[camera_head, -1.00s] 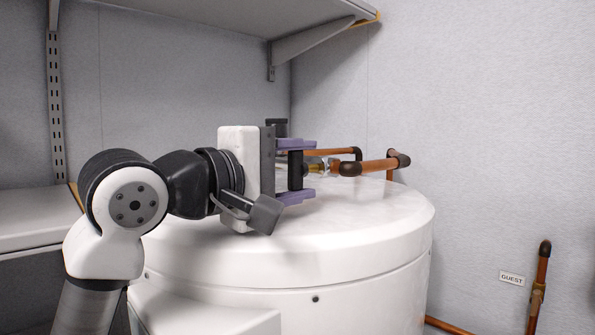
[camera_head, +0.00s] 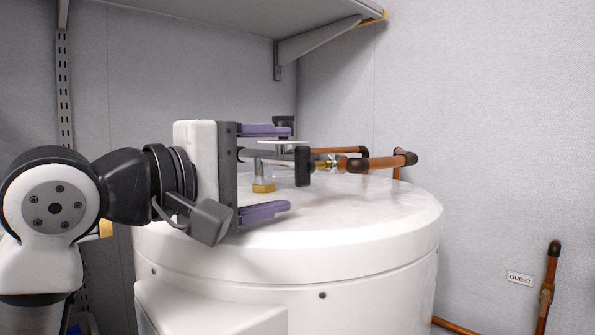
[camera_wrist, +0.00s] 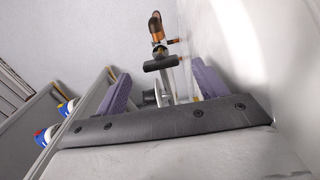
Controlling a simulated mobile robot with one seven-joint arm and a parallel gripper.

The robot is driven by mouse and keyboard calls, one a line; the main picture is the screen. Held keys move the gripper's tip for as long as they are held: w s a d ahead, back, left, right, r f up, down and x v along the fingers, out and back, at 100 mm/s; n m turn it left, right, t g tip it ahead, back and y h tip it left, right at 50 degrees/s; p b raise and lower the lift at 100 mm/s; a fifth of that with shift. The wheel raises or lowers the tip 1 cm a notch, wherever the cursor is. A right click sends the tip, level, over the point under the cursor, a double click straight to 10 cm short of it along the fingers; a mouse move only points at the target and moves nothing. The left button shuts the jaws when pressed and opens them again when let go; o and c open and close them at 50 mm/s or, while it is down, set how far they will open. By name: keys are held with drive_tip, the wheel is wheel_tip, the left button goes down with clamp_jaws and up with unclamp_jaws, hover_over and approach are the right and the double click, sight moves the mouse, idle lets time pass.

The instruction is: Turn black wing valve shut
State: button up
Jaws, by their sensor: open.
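The black wing valve (camera_head: 302,166) stands on a brass fitting at the left end of the copper piping, above the white tank top. In the head view its handle shows as an upright black bar. My gripper (camera_head: 266,171) is open, with one purple finger above and one below, left of the handle. The fingertips end just short of the bar, and nothing is between them and it in contact that I can see. In the wrist view the black handle (camera_wrist: 161,63) lies beyond the open fingers, crossing the gap between them.
The white tank (camera_head: 370,215) fills the space below my gripper. Copper pipes (camera_head: 385,162) run right from the valve. A metal post with a brass base (camera_head: 263,184) stands behind the fingers. A shelf (camera_head: 240,12) hangs above. A "GUEST" label (camera_head: 520,279) is on the right wall.

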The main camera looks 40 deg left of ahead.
drive_tip(key=s, duration=0.8)
drive_tip(key=shift+a, duration=0.35)
